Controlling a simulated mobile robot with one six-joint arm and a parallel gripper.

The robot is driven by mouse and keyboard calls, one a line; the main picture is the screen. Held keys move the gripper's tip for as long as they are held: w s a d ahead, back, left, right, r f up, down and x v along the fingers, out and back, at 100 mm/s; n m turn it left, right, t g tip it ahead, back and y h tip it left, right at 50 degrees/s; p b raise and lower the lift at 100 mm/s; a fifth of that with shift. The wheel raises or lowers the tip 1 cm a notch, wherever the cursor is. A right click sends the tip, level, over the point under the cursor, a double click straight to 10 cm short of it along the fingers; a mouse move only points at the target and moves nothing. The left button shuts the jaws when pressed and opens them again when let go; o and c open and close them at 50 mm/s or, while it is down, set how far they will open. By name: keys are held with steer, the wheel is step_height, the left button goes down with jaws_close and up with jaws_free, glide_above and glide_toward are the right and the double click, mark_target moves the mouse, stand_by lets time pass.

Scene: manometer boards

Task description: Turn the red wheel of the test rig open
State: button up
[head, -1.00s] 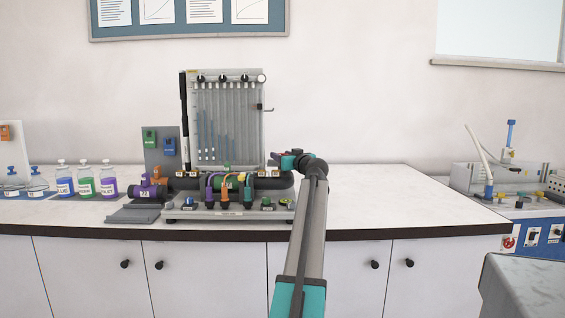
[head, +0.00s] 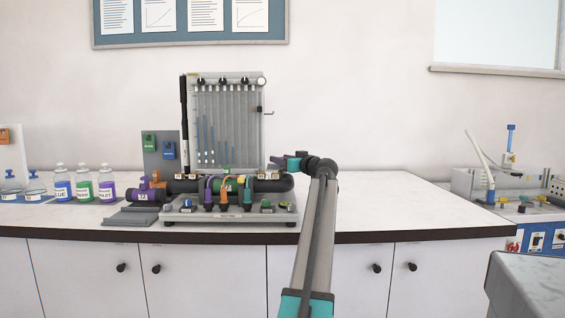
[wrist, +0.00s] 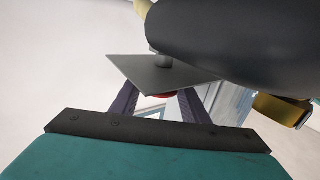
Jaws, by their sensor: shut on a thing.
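The test rig is a grey base (head: 225,214) with a dark pipe (head: 270,185) and an upright tube board (head: 228,125) on the bench. My gripper (head: 276,161) is at the rig's right end, just above the pipe. In the wrist view, a little of the red wheel (wrist: 168,95) shows below a grey plate (wrist: 150,72), between the purple fingers of my gripper (wrist: 160,98). The fingers are shut on it. Most of the wheel is hidden by the plate, and I cannot make it out in the head view.
The dark pipe (wrist: 235,40) is close to the fingers, with a brass part (wrist: 283,110) to the right. Bottles (head: 84,186) stand left of the rig. The bench (head: 380,205) is clear to the right. Another apparatus (head: 500,185) stands at the far right.

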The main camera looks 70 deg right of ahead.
steer(key=shift+d+r, duration=0.1)
steer(key=o, duration=1.1)
steer(key=shift+c, duration=0.2)
steer(key=shift+s, duration=0.1)
steer(key=p+v, duration=0.1)
steer(key=v, duration=1.2)
steer(key=shift+s+a+p, duration=0.25)
steer(key=shift+a+p, duration=0.1)
steer(key=shift+p, duration=0.05)
